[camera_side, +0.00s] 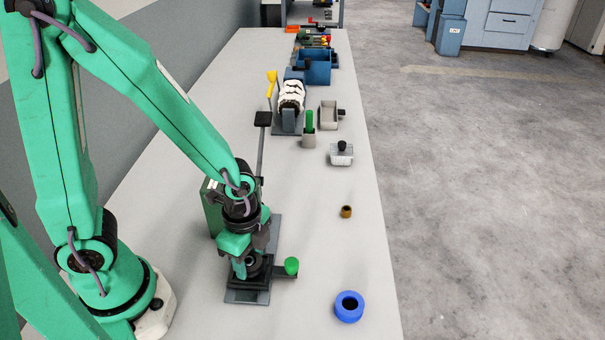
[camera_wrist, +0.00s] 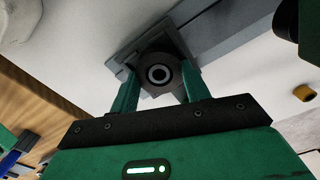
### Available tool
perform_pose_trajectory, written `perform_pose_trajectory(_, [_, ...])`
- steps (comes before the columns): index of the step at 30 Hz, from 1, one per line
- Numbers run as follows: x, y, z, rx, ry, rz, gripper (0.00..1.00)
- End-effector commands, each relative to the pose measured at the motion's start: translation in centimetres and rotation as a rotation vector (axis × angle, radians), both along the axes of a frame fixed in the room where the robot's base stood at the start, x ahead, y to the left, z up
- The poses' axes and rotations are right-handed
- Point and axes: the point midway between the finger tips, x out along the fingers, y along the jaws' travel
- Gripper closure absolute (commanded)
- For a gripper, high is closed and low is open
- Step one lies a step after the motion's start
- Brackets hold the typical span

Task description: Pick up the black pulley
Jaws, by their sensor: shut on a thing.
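The black pulley (camera_wrist: 159,75) shows in the wrist view as a dark disc with a pale ring around its centre hole. My gripper (camera_wrist: 162,90) has one finger on each side of it and is shut on it. In the side view, my gripper (camera_side: 249,266) points down over the dark base plate of a green press-like fixture (camera_side: 213,208). The pulley (camera_side: 256,268) shows only in part there, between my fingers. I cannot tell whether it touches the plate.
A green-knobbed lever (camera_side: 291,266) sticks out right of the fixture. A blue ring (camera_side: 349,307) and a small brass bushing (camera_side: 346,212) lie to the right. Farther back are a clear-grey block with a black knob (camera_side: 341,154), a grey tray (camera_side: 328,115) and a blue bin (camera_side: 318,67).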

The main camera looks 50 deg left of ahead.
Motion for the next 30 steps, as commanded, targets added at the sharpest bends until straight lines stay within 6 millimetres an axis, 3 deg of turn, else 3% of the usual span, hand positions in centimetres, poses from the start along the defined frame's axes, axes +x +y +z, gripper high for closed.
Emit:
perform_pose_trajectory(10, [0.1,0.0,1.1,-0.001,-0.005,0.000,0.85])
perform_pose_trajectory(21, [0.0,0.0,4.2,-0.002,-0.007,0.000,0.85])
perform_pose_trajectory(30, [-2.7,-2.4,6.2,-0.003,-0.007,-0.007,0.85])
